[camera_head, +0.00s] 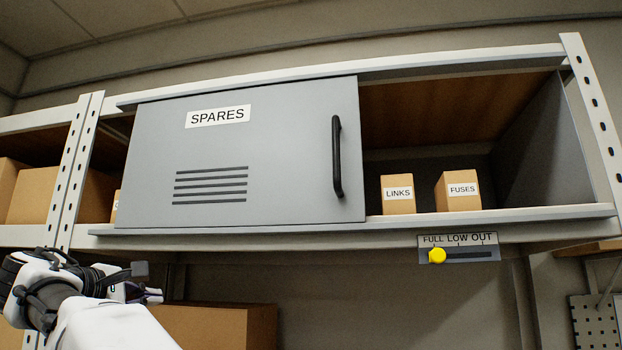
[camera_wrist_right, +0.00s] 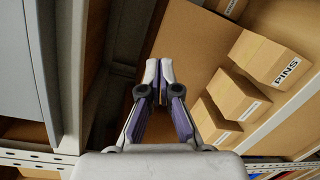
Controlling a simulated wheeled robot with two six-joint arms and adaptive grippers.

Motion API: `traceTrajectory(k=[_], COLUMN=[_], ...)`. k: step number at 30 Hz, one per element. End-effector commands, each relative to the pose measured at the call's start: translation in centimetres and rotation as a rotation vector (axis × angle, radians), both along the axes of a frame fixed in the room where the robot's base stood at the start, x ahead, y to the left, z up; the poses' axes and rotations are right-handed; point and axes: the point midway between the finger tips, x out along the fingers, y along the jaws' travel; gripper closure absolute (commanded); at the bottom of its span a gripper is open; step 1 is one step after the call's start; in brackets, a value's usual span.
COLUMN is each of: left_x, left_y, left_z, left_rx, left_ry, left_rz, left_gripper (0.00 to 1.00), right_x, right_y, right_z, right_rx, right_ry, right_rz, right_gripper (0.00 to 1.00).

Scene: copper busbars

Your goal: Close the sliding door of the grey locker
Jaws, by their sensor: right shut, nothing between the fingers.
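The grey sliding door (camera_head: 270,150), labelled SPARES, covers the left and middle of the grey locker (camera_head: 545,140) on the shelf. The locker stands open to the right of the door. A black vertical handle (camera_head: 337,157) is near the door's right edge. My right gripper (camera_head: 150,282) is at the lower left in the head view, below the door and apart from the handle. Its fingers (camera_wrist_right: 160,72) are together and empty in the wrist view. My left gripper is not in view.
Boxes labelled LINKS (camera_head: 398,194) and FUSES (camera_head: 458,191) stand in the open part. A slider plate with a yellow knob (camera_head: 437,256) hangs under the shelf edge. Cardboard boxes (camera_head: 225,325) are below. The wrist view shows a PINS box (camera_wrist_right: 272,60) on the right.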

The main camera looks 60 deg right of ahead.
Motion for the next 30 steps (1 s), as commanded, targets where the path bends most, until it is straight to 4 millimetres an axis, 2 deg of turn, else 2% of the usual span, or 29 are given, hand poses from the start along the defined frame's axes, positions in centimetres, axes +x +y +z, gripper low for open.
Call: traceTrajectory(k=[1,2,3,4,6,7,9,10,12,17,30], left_x=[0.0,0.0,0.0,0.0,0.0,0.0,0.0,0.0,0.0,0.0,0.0], left_y=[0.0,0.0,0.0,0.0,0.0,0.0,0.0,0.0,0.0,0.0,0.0], left_z=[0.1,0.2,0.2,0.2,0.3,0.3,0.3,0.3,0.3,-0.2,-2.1], left_rx=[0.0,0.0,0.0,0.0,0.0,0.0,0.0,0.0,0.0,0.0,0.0], left_ry=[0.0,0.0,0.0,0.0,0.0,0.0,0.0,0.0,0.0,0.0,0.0], left_rz=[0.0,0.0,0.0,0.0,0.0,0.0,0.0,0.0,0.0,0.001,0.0], left_gripper=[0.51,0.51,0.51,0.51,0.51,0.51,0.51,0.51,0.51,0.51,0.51], right_x=[-3.5,-5.8,-9.0,-11.5,-16.7,-18.6,-21.9,-22.9,-24.1,-24.5,-26.5], right_y=[0.2,0.3,0.5,0.7,1.3,1.6,2.0,2.2,2.2,0.9,-8.0], right_z=[4.9,7.4,10.4,12.4,15.7,16.7,18.2,18.6,19.0,18.8,18.7], right_rx=[-0.035,-0.052,-0.069,-0.077,-0.082,-0.08,-0.071,-0.068,-0.062,-0.059,-0.059], right_ry=[-0.074,-0.116,-0.172,-0.212,-0.296,-0.326,-0.378,-0.393,-0.41,-0.412,-0.414], right_rz=[-0.07,-0.12,-0.187,-0.236,-0.337,-0.375,-0.438,-0.457,-0.481,-0.487,-0.485], right_gripper=[1.0,1.0,1.0,1.0,1.0,1.0,1.0,1.0,1.0,1.0,1.0])
